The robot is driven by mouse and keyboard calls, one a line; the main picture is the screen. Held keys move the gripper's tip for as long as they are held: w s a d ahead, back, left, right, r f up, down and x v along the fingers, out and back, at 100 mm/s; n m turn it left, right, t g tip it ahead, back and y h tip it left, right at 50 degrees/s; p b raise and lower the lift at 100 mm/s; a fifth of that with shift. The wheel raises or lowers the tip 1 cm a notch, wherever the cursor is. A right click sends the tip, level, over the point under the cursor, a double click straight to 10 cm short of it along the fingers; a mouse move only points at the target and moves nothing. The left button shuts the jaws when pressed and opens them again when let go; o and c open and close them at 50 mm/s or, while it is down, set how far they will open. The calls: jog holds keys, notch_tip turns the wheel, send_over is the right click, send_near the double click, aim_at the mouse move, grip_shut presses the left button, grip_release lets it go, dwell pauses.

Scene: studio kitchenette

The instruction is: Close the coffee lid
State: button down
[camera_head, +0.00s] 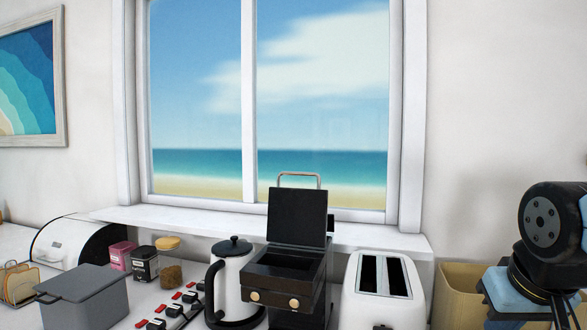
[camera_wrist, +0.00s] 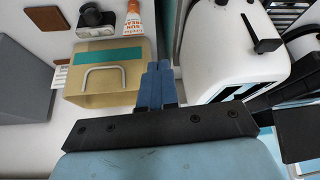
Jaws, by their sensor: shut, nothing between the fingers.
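The black coffee machine (camera_head: 284,272) stands on the counter under the window in the head view. Its square black lid (camera_head: 296,216) is raised nearly upright at the back, with a copper-coloured handle (camera_head: 298,176) on its top edge. Two brass-coloured knobs are on the machine's front. My gripper (camera_wrist: 158,68) shows in the wrist view with its blue fingers together and nothing between them. My arm is at the right of the head view.
A white kettle (camera_head: 235,285) stands left of the machine and a white toaster (camera_head: 384,300) right of it. A tan box (camera_head: 460,285) is beyond the toaster; it also shows in the wrist view (camera_wrist: 120,85). A grey pot (camera_head: 84,300) and small tins are at the left.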

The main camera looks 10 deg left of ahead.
jog(key=w+a+r+n+g+y, duration=0.25)
jog(key=w+a+r+n, duration=0.25)
jog(key=w+a+r, duration=0.55)
jog(key=w+a+r+n+g+y, duration=0.2)
jog(key=w+a+r+n+g, duration=0.45)
jog(key=w, duration=0.75)
jog(key=w+a+r+n+y, duration=0.25)
jog(key=w+a+r, duration=0.55)
jog(key=w+a, duration=0.4)
jog(key=s+a+f, duration=0.5)
jog(key=a+f, duration=0.1)
jog(key=shift+s+f+n, duration=0.25)
jog(key=shift+s+n, duration=0.05)
jog(key=shift+n, duration=0.1)
jog(key=shift+a, duration=0.1)
